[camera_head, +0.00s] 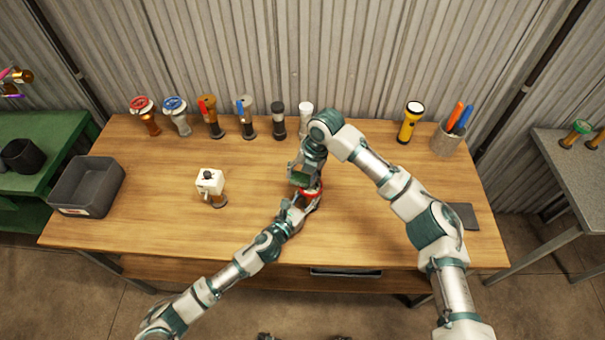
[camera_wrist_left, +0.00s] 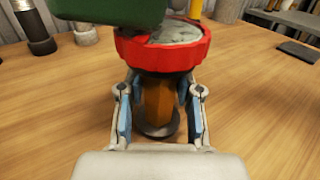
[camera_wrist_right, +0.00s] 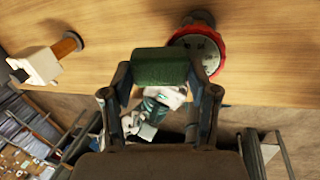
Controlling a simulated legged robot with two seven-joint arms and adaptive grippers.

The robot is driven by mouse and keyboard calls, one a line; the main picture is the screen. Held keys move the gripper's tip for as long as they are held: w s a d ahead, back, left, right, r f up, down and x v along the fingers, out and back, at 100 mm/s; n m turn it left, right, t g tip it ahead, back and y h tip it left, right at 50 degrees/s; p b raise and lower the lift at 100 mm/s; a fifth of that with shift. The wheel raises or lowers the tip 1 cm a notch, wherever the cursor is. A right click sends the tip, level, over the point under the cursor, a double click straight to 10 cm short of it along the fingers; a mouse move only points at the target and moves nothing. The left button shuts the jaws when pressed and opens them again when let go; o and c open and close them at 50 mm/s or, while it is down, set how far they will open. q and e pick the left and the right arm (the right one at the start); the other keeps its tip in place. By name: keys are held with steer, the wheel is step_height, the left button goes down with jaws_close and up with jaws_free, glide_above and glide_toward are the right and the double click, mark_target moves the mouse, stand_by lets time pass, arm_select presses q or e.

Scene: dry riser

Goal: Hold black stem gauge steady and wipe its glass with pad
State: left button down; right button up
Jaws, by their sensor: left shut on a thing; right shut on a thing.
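The gauge has a red rim and a pale dial; it shows in the head view (camera_head: 313,191) and in the left wrist view (camera_wrist_left: 165,58). Its stem (camera_wrist_left: 157,102) looks brown rather than black, above a dark round base on the table. My left gripper (camera_wrist_left: 160,92) is shut around the stem, below the rim, and the gauge stands upright. My right gripper (camera_wrist_right: 162,80) is shut on a green pad (camera_wrist_right: 160,66).
A white-topped fitting (camera_head: 210,182) stands to the left, beyond it a grey bin (camera_head: 88,187). Several fittings, a yellow flashlight (camera_head: 410,122) and a pen cup (camera_head: 447,139) line the back. A dark flat piece (camera_head: 463,216) lies at right. The table's front left is clear.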

steer(key=shift+s+d, duration=0.15)
steer(key=shift+d, duration=0.9)
arm_select(q)
steer(key=shift+d, duration=0.1)
arm_select(e)
steer(key=shift+a+f, duration=0.15)
steer(key=shift+a, duration=1.05)
arm_select(q)
steer(key=shift+r, duration=0.1)
arm_select(e)
steer(key=shift+d, duration=1.2)
steer(key=shift+w+a+r, duration=0.1)
steer(key=shift+a, duration=0.5)
steer(key=shift+w+a+r, duration=0.1)
steer(key=shift+a, duration=0.5)
steer(key=shift+s+d+f, duration=0.1)
steer(key=shift+s+d, duration=0.05)
steer(key=shift+d, duration=0.5)
steer(key=shift+s+d+f, duration=0.1)
steer(key=shift+d, duration=0.5)
steer(key=shift+r, duration=0.2)
